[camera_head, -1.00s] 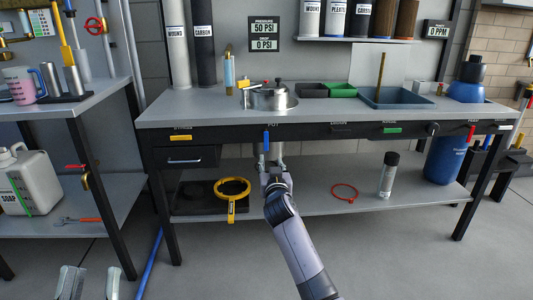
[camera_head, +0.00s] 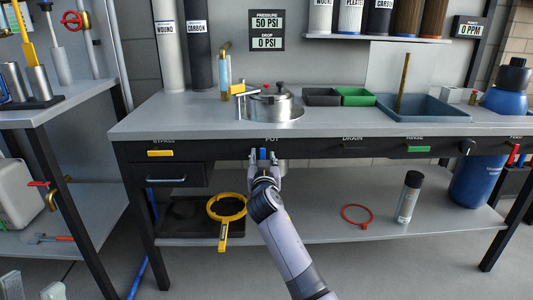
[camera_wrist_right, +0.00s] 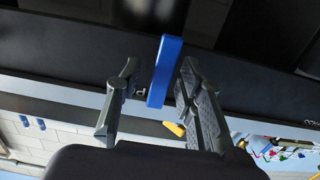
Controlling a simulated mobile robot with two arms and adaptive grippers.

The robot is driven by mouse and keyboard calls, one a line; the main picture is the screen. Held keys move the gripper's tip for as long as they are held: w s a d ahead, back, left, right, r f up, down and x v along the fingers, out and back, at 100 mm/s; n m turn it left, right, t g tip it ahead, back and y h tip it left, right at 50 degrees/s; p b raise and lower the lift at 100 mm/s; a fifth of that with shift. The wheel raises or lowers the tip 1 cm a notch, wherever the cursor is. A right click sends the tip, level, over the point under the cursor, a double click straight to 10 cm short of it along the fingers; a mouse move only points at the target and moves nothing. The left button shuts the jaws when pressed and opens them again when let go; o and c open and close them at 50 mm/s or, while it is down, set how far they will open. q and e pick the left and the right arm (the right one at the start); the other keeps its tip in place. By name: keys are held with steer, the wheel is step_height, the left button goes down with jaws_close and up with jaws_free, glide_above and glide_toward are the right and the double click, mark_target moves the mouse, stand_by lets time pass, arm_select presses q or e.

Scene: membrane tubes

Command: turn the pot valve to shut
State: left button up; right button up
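The pot valve's blue handle (camera_head: 263,153) hangs below the POT label on the dark front rail of the bench. My right gripper (camera_head: 263,158) is at the handle, one finger on each side. In the right wrist view the blue handle (camera_wrist_right: 165,72) stands slightly tilted between the open fingers (camera_wrist_right: 155,90). It lies closer to the right finger, with a clear gap to the left one; I cannot tell if it touches. Two pale fingertips of my left gripper (camera_head: 31,288) show apart at the bottom left corner, cut off by the frame.
A steel pot (camera_head: 271,105) sits on the bench top above the valve. A yellow bypass handle (camera_head: 160,153) and green handle (camera_head: 418,149) are on the same rail. A yellow ring tool (camera_head: 227,207), red ring (camera_head: 357,215) and dark-capped bottle (camera_head: 408,197) are on the lower shelf.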

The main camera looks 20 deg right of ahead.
steer(key=shift+w, duration=0.3)
steer(key=shift+s+r, duration=0.1)
steer(key=shift+c, duration=0.4)
jaws_close()
